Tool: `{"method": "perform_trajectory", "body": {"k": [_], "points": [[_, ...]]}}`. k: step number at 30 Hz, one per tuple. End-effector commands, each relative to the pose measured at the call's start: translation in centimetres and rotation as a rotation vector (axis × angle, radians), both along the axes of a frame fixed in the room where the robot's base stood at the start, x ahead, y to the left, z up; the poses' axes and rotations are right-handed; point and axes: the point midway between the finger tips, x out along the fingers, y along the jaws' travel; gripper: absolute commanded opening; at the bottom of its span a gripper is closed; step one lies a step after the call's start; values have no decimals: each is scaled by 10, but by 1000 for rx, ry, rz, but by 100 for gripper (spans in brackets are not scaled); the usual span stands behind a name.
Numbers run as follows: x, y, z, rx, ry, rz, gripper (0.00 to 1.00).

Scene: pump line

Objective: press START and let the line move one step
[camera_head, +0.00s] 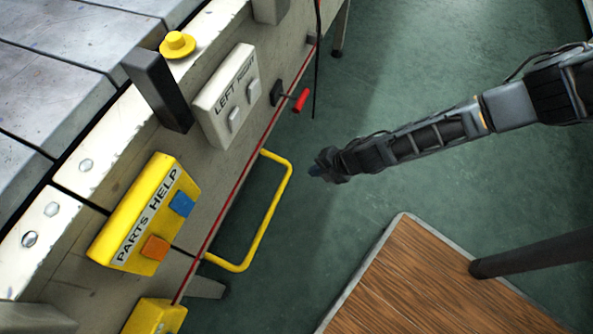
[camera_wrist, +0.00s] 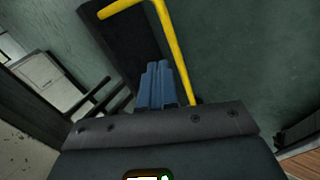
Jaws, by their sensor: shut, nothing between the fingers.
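No button marked START can be read in either view. A yellow box (camera_head: 155,317) is cut off by the bottom edge of the head view, and no label on it can be read. My gripper (camera_head: 318,168) is at the end of my arm, out in front of the line's side, to the right of the yellow rail and apart from the panels. In the wrist view my gripper's blue fingers (camera_wrist: 157,84) are together with nothing between them.
A yellow PARTS HELP box (camera_head: 145,215) has blue and orange buttons. A pale LEFT box (camera_head: 226,97) has two pale buttons. A yellow rail (camera_head: 286,195) sticks out from the line, also in the wrist view (camera_wrist: 172,42). A wooden table (camera_head: 430,280) stands lower right.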

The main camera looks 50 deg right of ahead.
Motion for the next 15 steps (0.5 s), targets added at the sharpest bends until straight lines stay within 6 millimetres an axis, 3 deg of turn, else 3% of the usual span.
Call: {"method": "perform_trajectory", "body": {"k": [1, 6, 15], "points": [[3, -4, -13, -35, 4, 46, 0], [10, -13, -26, -105, 8, 138, 0], [13, -16, -28, -126, 8, 166, 0]]}}
